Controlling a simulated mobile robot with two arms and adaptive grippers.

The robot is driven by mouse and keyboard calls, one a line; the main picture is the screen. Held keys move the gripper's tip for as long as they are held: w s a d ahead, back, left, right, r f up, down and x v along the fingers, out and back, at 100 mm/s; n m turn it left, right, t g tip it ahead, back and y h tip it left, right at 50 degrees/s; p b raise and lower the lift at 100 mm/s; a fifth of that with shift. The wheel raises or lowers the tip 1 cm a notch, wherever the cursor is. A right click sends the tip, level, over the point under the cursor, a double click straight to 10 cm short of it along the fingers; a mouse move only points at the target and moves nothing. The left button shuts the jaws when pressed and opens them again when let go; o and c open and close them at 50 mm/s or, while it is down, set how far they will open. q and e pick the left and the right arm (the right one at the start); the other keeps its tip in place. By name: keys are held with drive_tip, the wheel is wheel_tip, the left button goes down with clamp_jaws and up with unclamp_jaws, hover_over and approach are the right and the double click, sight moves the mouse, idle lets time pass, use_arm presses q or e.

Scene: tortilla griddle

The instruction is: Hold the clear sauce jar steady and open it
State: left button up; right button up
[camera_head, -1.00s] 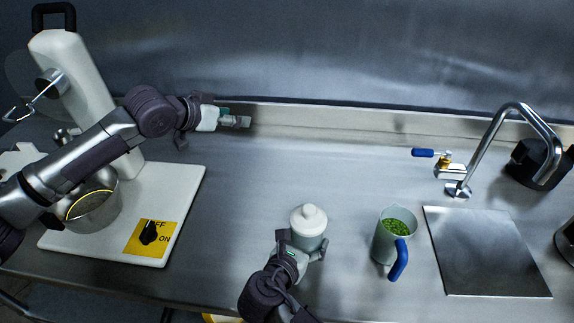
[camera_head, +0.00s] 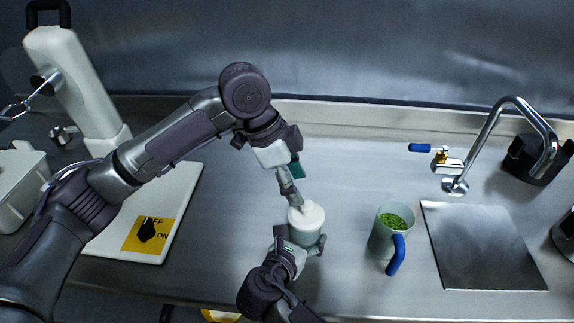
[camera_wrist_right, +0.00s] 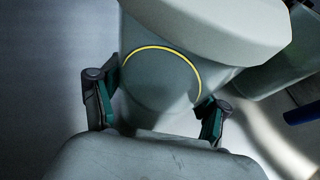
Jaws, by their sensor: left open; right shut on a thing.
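The clear sauce jar (camera_head: 304,238) stands on the steel counter, with a pale lid (camera_head: 312,217) on top. My right gripper (camera_head: 303,252) is shut on the jar body from the front. In the right wrist view, its two fingers (camera_wrist_right: 155,110) flank the pale jar (camera_wrist_right: 160,75), below the wide lid rim (camera_wrist_right: 210,22). My left gripper (camera_head: 293,190) is open and points down just above the lid, with a fingertip close to the knob. I cannot tell whether it touches. The knob is partly hidden.
A cup (camera_head: 382,240) with green bits and a blue handle stands right of the jar. A steel plate (camera_head: 480,250) and a faucet (camera_head: 490,140) lie farther right. A white machine base (camera_head: 185,190) with a switch is at left. The back middle counter is clear.

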sight(307, 203)
use_arm(q)
drive_tip(key=x, duration=0.7)
drive_tip(key=shift+r, duration=0.1)
clamp_jaws()
idle(0.3)
